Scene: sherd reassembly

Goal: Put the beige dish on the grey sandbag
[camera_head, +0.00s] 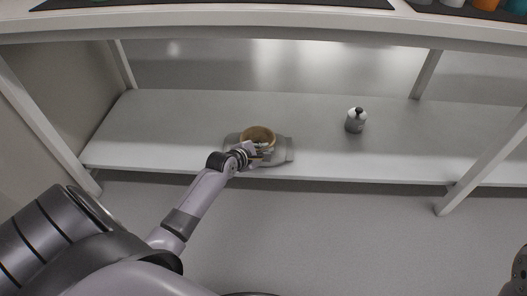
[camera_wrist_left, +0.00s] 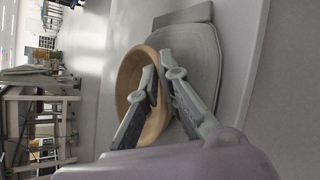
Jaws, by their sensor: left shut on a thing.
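The beige dish (camera_head: 257,133) is a round, shallow bowl on the lower shelf. It is over the grey sandbag (camera_head: 283,156), whose right end and front edge show. In the left wrist view the dish (camera_wrist_left: 128,72) overlaps the sandbag (camera_wrist_left: 205,50). I cannot tell whether the dish rests on the bag or is held just above it. My left gripper (camera_head: 264,152) is shut on the near rim of the dish. In the left wrist view its fingers (camera_wrist_left: 164,82) straddle the rim, one inside the dish and one outside.
The upper tabletop (camera_head: 250,22) overhangs at the top, and table legs (camera_head: 487,160) stand at both sides. The shelf is otherwise clear.

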